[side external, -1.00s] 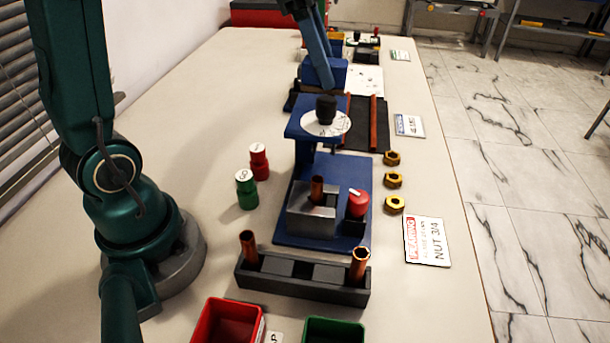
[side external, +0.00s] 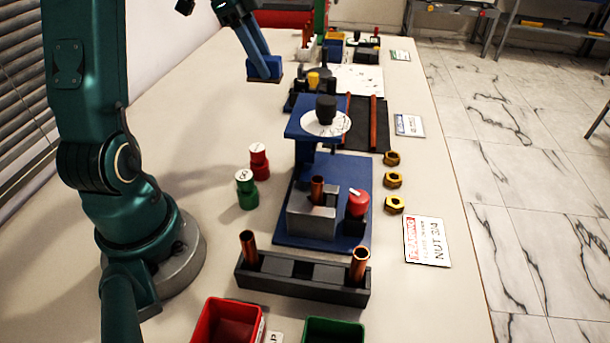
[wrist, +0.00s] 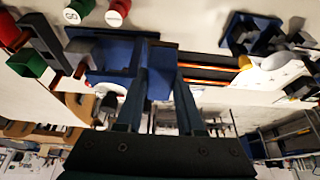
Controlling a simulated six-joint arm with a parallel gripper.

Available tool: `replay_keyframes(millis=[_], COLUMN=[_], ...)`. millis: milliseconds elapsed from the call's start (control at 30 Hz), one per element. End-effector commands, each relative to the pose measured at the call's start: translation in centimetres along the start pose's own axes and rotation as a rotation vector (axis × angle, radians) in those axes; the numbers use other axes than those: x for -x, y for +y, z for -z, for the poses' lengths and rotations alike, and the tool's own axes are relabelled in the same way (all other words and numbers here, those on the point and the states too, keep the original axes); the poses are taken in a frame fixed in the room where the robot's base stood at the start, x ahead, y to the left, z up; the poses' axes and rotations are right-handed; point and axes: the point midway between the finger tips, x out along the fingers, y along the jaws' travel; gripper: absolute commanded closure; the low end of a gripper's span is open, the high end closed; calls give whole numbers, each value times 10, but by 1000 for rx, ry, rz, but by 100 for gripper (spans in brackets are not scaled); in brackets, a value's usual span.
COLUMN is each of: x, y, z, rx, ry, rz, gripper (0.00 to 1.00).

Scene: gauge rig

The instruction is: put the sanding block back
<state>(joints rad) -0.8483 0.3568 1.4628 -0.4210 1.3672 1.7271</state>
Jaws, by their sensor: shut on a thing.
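My gripper (side external: 258,54) is shut on the sanding block (side external: 265,70), a blue block with a thin brownish underside. It hangs above the pale table, left of the dark stand in the side view. In the wrist view the block (wrist: 159,84) is a blue shape between the two fingers, partly covered by them. Whether its underside touches anything is unclear, but it appears clear of the table. No marked place for the block can be made out.
The blue gauge rig (side external: 298,130) with a white dial stands mid-table. A dark stand with a yellow item (side external: 313,80) is right of the block. Red and green gauges (side external: 245,189) stand left of the rig. Two red rods lie on a dark mat (side external: 362,125).

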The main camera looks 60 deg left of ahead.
Motion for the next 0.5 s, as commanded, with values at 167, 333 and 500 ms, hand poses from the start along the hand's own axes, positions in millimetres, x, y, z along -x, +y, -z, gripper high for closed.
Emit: replay_keyframes(millis=[167,333,500], x=[-34,-66,-88], y=[2,1,1], z=[-14,-28,-38], rx=[3,3,3], ry=[0,1,1], rz=[-6,-5,-5], gripper=[100,100,100])
